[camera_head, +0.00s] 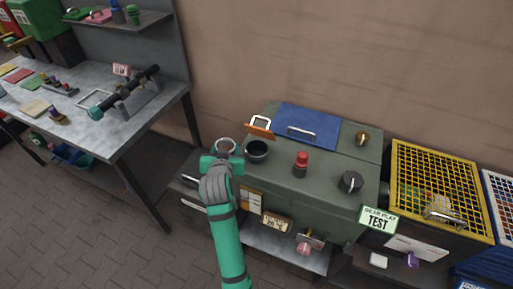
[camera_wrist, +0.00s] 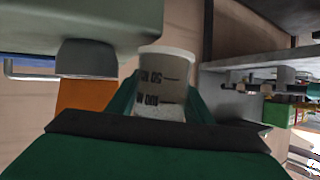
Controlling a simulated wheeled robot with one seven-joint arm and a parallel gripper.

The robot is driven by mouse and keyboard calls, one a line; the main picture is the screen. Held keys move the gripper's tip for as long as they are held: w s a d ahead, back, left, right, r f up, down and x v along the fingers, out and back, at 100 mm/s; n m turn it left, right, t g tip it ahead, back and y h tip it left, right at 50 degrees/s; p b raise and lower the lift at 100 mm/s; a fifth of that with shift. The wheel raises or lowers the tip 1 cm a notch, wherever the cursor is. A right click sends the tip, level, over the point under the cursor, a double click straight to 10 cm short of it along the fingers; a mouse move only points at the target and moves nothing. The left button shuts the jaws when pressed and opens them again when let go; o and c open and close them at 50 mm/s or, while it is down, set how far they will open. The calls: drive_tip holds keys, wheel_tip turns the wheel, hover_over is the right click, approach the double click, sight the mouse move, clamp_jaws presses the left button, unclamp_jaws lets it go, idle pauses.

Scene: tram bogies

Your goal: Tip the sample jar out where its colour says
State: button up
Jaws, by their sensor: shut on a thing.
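My gripper (camera_head: 222,161) is at the left end of a green cabinet. It is shut on the sample jar (camera_wrist: 165,72), a pale jar with dark printed marks that stands between the fingers in the wrist view. Pale grainy matter shows low in the jar. In the head view only its round rim (camera_head: 225,145) shows above my gripper. The dark round cup (camera_head: 257,151) on the cabinet top is just right of my gripper, apart from it. An orange plate (camera_head: 258,131) with a white frame stands behind the cup.
The cabinet (camera_head: 325,163) carries a blue lid (camera_head: 306,125), a red-topped knob (camera_head: 301,163) and a black knob (camera_head: 350,182). A yellow mesh crate (camera_head: 437,167) stands to the right. A metal workbench (camera_head: 135,140) with tools is to the left. The paved floor is clear in front.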

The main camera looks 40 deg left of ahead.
drive_tip(key=shift+w+d+r+m+g+y, duration=0.25)
drive_tip(key=shift+w+r+m+g, duration=0.25)
drive_tip(key=shift+r+m+g, duration=0.25)
drive_tip(key=shift+w+d+r+m+g+y, duration=0.15)
drive_tip(key=shift+w+d+r+m+g, duration=0.1)
drive_tip(key=shift+w+r+m+g, duration=0.45)
drive_tip(key=shift+w+d+r+m+g+y, duration=0.15)
drive_tip(key=shift+r+m+g+y, duration=0.1)
drive_tip(key=shift+r, duration=0.65)
drive_tip(key=shift+w+d+r+m+g+y, duration=0.1)
drive_tip(key=shift+d+r+m+g+y, duration=0.1)
drive_tip(key=shift+r, duration=0.7)
drive_tip(key=shift+s+r+p, duration=0.1)
drive_tip(key=shift+r+p, duration=0.15)
drive_tip(key=shift+p, duration=0.05)
drive_tip(key=shift+a+r+m+g, duration=0.1)
drive_tip(key=shift+r+m+g, duration=0.05)
drive_tip(key=shift+m+g, duration=0.15)
